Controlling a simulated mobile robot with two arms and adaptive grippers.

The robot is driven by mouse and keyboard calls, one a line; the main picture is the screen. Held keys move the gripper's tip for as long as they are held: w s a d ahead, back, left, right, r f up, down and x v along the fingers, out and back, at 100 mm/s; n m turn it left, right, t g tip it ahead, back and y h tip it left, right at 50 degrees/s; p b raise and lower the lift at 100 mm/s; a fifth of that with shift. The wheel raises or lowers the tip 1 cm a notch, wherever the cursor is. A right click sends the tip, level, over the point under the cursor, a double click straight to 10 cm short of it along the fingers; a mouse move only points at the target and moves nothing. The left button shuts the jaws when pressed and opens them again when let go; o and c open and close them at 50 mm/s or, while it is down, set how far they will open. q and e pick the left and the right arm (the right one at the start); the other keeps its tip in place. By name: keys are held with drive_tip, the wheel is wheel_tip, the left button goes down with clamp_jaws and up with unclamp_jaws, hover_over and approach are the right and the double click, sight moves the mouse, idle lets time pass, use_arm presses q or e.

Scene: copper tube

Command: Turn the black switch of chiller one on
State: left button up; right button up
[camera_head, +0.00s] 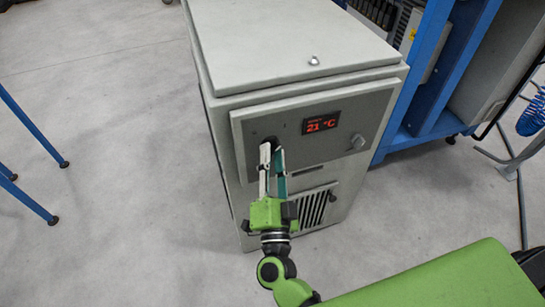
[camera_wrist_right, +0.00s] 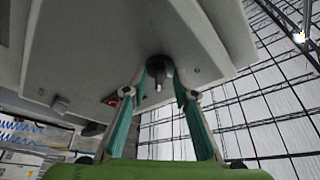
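The grey chiller (camera_head: 290,40) stands upright in the middle of the head view. Its front panel has a lit red display (camera_head: 321,124) reading 21 °C. The black switch (camera_head: 270,141) is at the left of this panel, mostly hidden by my fingertips. In the right wrist view the switch (camera_wrist_right: 158,70) shows as a dark round knob with a lighter mark. My right gripper (camera_head: 272,150) is at the panel, its fingertips on either side of the switch. In the wrist view the fingers (camera_wrist_right: 160,78) look apart, with small gaps beside the knob. My left gripper is not in view.
A round knob (camera_head: 358,142) sits at the panel's right, and a vent grille (camera_head: 313,208) is below. A blue frame (camera_head: 425,80) stands close on the chiller's right. Blue legs (camera_head: 32,130) are at the far left. The floor (camera_head: 120,130) left of the chiller is clear.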

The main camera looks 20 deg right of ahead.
drive_tip(key=v, duration=1.2)
drive_tip(key=shift+f, duration=0.1)
